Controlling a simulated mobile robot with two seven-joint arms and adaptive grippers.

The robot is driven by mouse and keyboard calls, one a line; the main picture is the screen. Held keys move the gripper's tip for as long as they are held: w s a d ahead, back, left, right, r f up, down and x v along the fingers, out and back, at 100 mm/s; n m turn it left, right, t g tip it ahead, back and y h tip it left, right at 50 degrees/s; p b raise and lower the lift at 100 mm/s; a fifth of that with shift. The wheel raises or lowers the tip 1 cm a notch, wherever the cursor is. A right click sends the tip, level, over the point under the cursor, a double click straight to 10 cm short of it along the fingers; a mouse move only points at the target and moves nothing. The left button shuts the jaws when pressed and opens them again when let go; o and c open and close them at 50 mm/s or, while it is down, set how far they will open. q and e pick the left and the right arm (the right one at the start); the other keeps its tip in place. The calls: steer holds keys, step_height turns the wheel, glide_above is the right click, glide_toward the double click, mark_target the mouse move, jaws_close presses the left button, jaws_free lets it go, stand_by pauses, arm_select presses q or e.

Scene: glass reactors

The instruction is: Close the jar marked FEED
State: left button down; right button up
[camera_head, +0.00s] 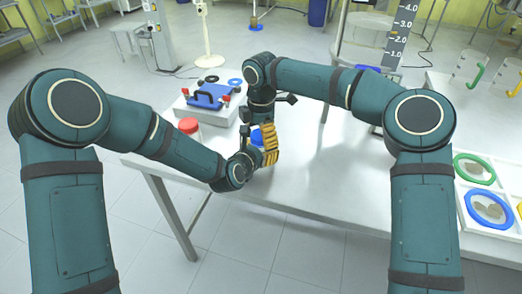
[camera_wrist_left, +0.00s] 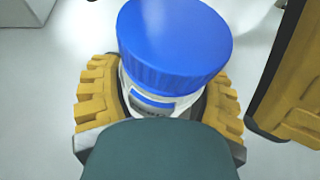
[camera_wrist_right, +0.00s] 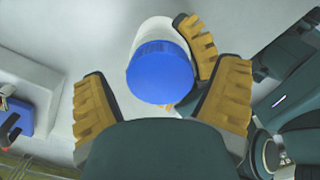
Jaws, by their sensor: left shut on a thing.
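The jar is a pale container with a dark-lettered label (camera_wrist_left: 155,104) and a blue lid (camera_wrist_left: 175,45) on its top; the label's wording is mostly hidden. My left gripper (camera_wrist_left: 158,92) is shut around the jar's body, below the lid. In the right wrist view the blue lid (camera_wrist_right: 160,76) faces the camera, with the pale jar body (camera_wrist_right: 158,32) beyond it. My right gripper (camera_wrist_right: 160,95) is open, its yellow fingers spread wide on either side of the lid. In the head view the jar is mostly hidden by the grippers, with a bit of blue (camera_head: 257,137) showing.
A red-capped jar (camera_head: 189,126) stands on the white table (camera_head: 330,190) to the left. Behind it is a white block with a blue clamp-like piece (camera_head: 208,95). A white tray (camera_head: 508,228) with coloured rings lies at the right. The table's middle is clear.

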steer(key=c, duration=1.3)
steer(key=o, duration=1.3)
steer(key=shift+r, duration=2.3)
steer(key=shift+o, duration=1)
step_height(320, 180, up, 12)
